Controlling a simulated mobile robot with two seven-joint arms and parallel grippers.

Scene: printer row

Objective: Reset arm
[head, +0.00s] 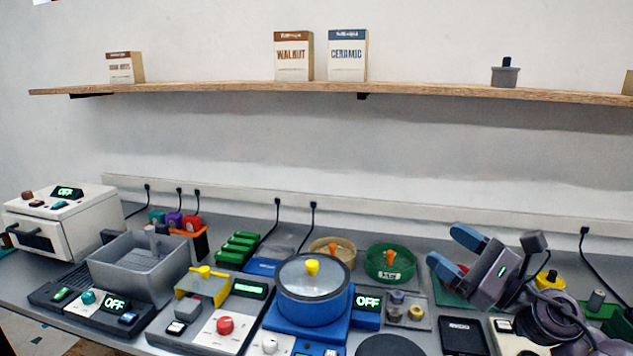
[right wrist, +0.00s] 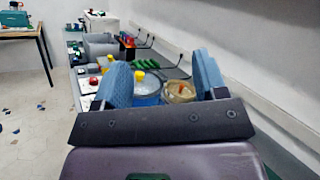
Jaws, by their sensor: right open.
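My right gripper (head: 447,247) is at the right of the head view, above the bench. Its two blue fingers point left and stand apart with nothing between them. In the right wrist view the same gripper (right wrist: 160,72) shows both blue fingers spread. Beyond them are a blue pot and a round tan container. My left gripper is not in the head view.
A blue pot (head: 313,285) with a yellow knob stands mid-bench. A green round container (head: 390,263) sits left of my right gripper. A grey bin (head: 140,268) and white machine (head: 62,222) stand left. A wooden shelf (head: 200,87) runs above; the space below it is clear.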

